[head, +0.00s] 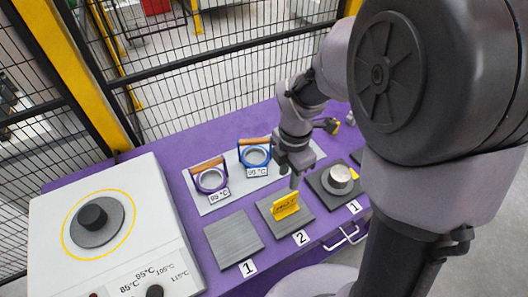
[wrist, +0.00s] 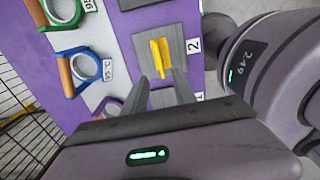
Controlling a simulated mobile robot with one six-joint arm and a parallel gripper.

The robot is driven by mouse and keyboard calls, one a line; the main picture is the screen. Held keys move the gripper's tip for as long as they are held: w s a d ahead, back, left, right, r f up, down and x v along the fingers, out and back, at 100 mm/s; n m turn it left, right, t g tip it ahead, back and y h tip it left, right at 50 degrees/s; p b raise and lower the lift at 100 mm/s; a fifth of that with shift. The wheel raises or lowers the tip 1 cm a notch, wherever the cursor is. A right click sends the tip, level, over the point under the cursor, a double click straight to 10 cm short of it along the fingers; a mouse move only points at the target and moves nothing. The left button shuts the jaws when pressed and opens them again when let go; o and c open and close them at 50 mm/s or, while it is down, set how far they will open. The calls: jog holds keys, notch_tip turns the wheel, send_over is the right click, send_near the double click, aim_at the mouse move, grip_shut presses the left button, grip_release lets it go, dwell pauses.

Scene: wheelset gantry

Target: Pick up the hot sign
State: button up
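The hot sign is a small yellow tent-shaped sign (head: 285,204) with dark lettering. It stands on the grey plate (head: 268,212) labelled 2, and it also shows in the wrist view (wrist: 160,57). My gripper (head: 295,181) is above and slightly behind the sign in the head view. In the wrist view its two fingers (wrist: 161,78) are spread apart, with the sign lined up between and beyond their tips. Nothing is held.
A bare grey plate (head: 233,238) is left of the sign. A dark plate with a metal cylinder (head: 340,176) is to its right. Purple (head: 211,180) and blue (head: 255,155) rings with wooden handles sit behind. A white dial unit (head: 60,245) stands left; black mesh fencing (head: 200,75) runs behind.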

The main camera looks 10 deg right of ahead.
jog(key=b, duration=0.4)
send_over(286, 207)
notch_tip(286, 207, down, 10)
jog(key=shift+w+f, duration=0.15)
notch_tip(286, 207, down, 5)
jog(key=b, duration=0.3)
jog(key=shift+d+f+b, duration=0.1)
jog(key=shift+f+b, duration=0.1)
jog(key=shift+b, duration=0.2)
jog(key=shift+w+r, duration=0.1)
jog(key=shift+r, duration=0.1)
grip_shut()
